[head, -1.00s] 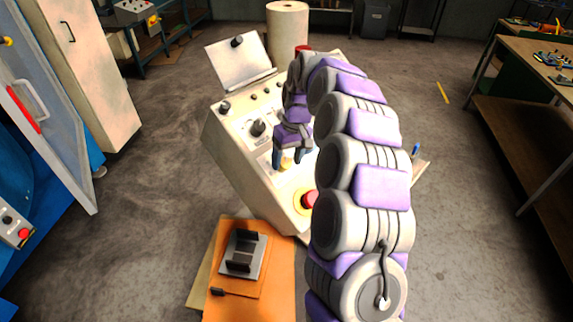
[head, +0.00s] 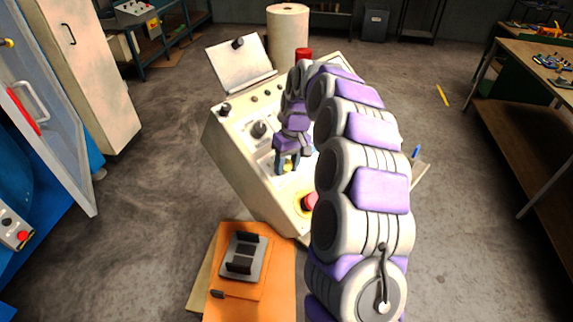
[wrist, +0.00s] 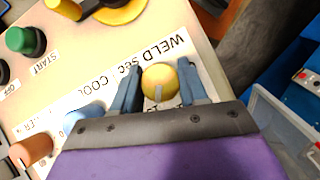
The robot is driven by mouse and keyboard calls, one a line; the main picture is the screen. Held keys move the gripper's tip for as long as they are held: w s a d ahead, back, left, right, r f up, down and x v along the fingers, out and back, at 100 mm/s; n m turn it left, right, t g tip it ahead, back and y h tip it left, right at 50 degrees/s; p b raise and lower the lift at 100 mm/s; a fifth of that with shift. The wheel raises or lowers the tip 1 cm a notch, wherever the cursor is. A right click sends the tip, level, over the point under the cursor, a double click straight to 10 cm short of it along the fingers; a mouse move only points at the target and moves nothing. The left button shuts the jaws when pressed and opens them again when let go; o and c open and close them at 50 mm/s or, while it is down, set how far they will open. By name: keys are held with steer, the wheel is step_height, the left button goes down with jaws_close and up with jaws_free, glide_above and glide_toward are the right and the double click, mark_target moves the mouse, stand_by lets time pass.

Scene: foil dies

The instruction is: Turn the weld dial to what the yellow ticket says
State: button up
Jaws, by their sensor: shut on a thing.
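The weld dial (wrist: 160,82) is a round yellow knob with a grey pointer mark, on the machine's sloped panel beside the printed "WELD sec" label (wrist: 158,57). My gripper (wrist: 157,85) is shut on it, one blue finger at each side. In the head view my gripper (head: 288,168) reaches down to the panel, and the yellow dial (head: 289,166) shows between the fingers. The dial's scale is mostly hidden by my gripper. I cannot make out a yellow ticket in either view.
Beside the dial are a blue knob (wrist: 82,116), an orange knob (wrist: 30,150) and a green start button (wrist: 22,40). A red stop button (head: 310,202) sits low on the panel. An orange board (head: 265,285) holds a grey fixture (head: 243,258) in front.

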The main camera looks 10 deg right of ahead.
steer(key=shift+c, duration=0.7)
steer(key=shift+r+m+p, duration=0.1)
steer(key=shift+m+p, duration=0.4)
steer(key=shift+p, duration=0.55)
steer(key=shift+f+m+y+p, duration=0.2)
steer(key=shift+m+y+p, duration=0.2)
steer(key=shift+m+y, duration=0.1)
steer(key=o, duration=1)
steer(key=shift+o, duration=0.2)
